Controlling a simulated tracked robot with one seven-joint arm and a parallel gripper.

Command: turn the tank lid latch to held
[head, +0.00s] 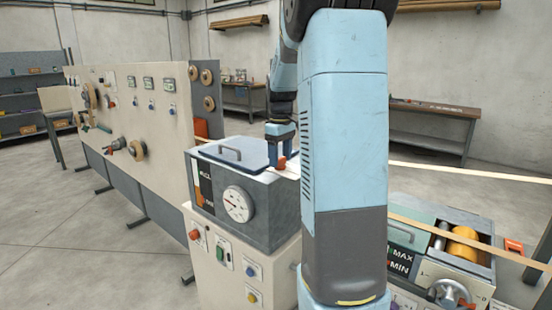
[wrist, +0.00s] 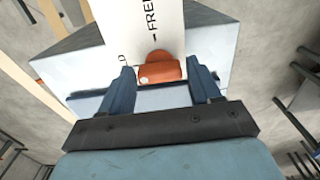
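The tank (head: 262,208) is a grey box with a dial gauge on its front. Its lid (head: 205,152) is flat, with a bar handle. The latch is an orange-red knob (head: 281,162) on the tank top, right of the lid. In the wrist view the latch (wrist: 160,72) sits on a white label plate (wrist: 148,28) reading "FREE", with a "D" at the plate's left edge; the rest of that word is hidden. My gripper (head: 279,152) points down over the latch. In the wrist view my gripper's fingers (wrist: 163,80) stand apart on either side of the latch, with small gaps.
A cream control panel (head: 135,125) with knobs and spools stands left of the tank. A second tank with a yellow roller (head: 464,243) is at the lower right. A pale strip (head: 470,172) runs across the right side. Buttons (head: 222,252) sit below the tank.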

